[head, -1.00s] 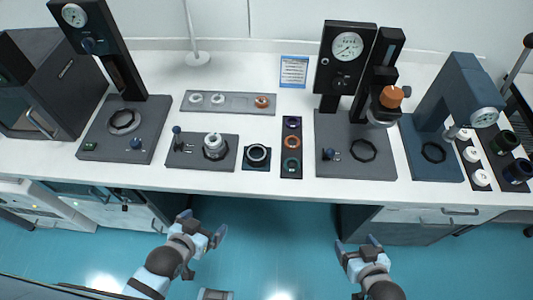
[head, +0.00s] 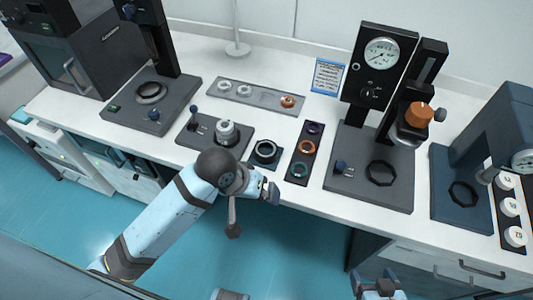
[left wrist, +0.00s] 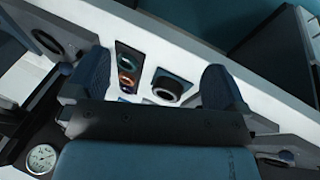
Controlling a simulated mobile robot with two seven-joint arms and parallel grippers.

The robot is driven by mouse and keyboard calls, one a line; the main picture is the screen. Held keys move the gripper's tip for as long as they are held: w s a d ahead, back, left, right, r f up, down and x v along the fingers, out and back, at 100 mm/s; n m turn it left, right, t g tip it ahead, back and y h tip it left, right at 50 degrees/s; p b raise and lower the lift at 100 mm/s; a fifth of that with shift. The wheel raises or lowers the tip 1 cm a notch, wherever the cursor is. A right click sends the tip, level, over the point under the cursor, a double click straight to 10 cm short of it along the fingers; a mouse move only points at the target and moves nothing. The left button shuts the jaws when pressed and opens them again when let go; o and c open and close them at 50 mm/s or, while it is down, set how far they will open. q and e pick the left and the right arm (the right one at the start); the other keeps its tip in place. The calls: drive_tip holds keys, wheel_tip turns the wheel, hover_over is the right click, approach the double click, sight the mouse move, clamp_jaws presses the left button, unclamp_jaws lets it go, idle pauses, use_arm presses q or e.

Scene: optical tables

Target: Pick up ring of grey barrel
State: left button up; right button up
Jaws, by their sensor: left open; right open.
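A short dark barrel with a light grey ring (head: 265,148) on top sits on a small dark square base at the counter's front. It also shows in the left wrist view (left wrist: 168,83), between my open fingers in the picture and apart from them. A light grey stepped barrel (head: 227,130) stands on a dark lever plate to its left; I cannot tell which of the two is the task's barrel. My left gripper (head: 268,190) is open and empty, near the counter's front edge. My right gripper (head: 377,278) is open and empty, low in front of the cabinets.
A dark strip (head: 305,150) with purple, orange and teal rings lies right of the square base. A grey tray (head: 255,95) with small pieces lies behind. A gauge press (head: 385,60) stands at right, another stand (head: 150,100) at left. White counter shows between them.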

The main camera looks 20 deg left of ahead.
use_arm(q)
drive_tip(key=w+d+r+n, duration=0.1)
drive_tip(key=w+d, duration=0.2)
drive_tip(key=w, duration=0.1)
wheel_tip(320, 180, up, 5)
drive_tip(key=n+g+y, duration=0.3)
drive_tip(key=n+y, duration=0.1)
drive_tip(key=n, duration=0.5)
hover_over(267, 150)
drive_tip(key=f, duration=0.7)
drive_tip(key=shift+w+d+f, duration=0.15)
drive_tip(key=shift+w+f, duration=0.05)
drive_tip(key=shift+f, duration=0.05)
drive_tip(key=shift+s+a+f, duration=0.1)
drive_tip(key=shift+f, duration=1.3)
drive_tip(key=shift+s+a+f, duration=0.1)
drive_tip(key=shift+f, duration=1.25)
drive_tip(key=shift+c, duration=0.2)
drive_tip(key=c, duration=0.8)
drive_tip(key=shift+r, duration=0.1)
